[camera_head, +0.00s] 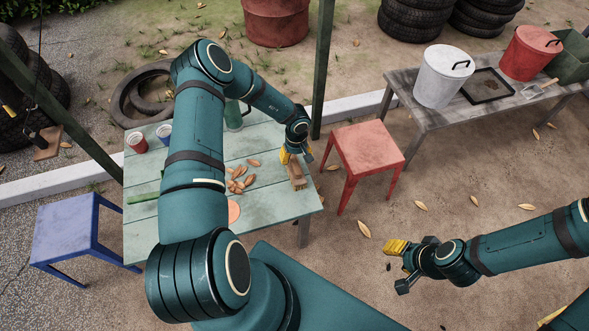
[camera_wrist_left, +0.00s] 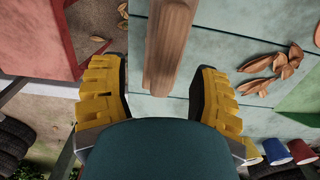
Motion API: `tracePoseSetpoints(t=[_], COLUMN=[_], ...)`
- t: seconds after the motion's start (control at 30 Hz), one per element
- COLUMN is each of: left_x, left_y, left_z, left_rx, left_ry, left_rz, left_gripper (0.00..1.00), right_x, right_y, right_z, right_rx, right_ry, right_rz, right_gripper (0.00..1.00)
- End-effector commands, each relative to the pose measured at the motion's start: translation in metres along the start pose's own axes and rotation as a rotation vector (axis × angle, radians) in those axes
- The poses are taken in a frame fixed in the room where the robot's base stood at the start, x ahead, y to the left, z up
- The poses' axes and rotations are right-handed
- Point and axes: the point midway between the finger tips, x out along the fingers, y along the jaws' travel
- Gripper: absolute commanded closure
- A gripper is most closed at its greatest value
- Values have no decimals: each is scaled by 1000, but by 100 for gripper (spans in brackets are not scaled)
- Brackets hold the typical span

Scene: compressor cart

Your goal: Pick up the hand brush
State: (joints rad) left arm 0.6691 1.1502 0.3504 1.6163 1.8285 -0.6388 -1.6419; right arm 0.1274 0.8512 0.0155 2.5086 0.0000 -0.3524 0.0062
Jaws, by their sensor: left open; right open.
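The hand brush (camera_head: 297,174) lies near the right edge of the pale green table (camera_head: 270,207), its wooden part showing. In the left wrist view the brush's wooden body (camera_wrist_left: 171,45) runs from the top edge down between my left gripper's (camera_wrist_left: 160,92) two yellow fingers, with a gap on each side. In the head view my left gripper (camera_head: 296,156) is just above the far end of the brush. It is open, and its fingers do not touch the wood. My right gripper (camera_head: 400,262) is open and empty over the ground at the right, away from the table.
Dry leaves (camera_head: 240,180) lie on the table left of the brush. Cups (camera_head: 137,142) and a green bottle (camera_head: 233,115) stand further back. A red stool (camera_head: 368,150) stands close to the table's right side. A blue stool (camera_head: 75,230) stands at the left.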

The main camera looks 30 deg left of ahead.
Motion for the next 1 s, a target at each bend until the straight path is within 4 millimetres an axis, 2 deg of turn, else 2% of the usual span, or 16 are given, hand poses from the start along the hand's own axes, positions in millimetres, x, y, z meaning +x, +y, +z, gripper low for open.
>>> tracePoseSetpoints(t=[0.3, 0.6, 0.77, 0.8, 1.0], left_x=[44, 47, 47, 47, 47], left_y=[-6, -6, -6, -7, -7], left_z=[3, 3, 3, 3, 3], left_rx=[-1, 0, -1, -1, -1], left_ry=[-2, -1, -1, -1, -1], left_rz=[-1, 0, 0, 0, 0], left_gripper=[38, 40, 96, 100, 100], right_x=[12, 11, 11, 11, 12], right_y=[4, 4, 4, 4, 4], right_z=[4, 4, 4, 4, 4], right_rx=[-3, -3, -3, -3, -3], right_ry=[-8, -9, -9, -9, -9], right_rz=[-1, -1, -1, -1, -1], right_gripper=[53, 53, 53, 53, 53])
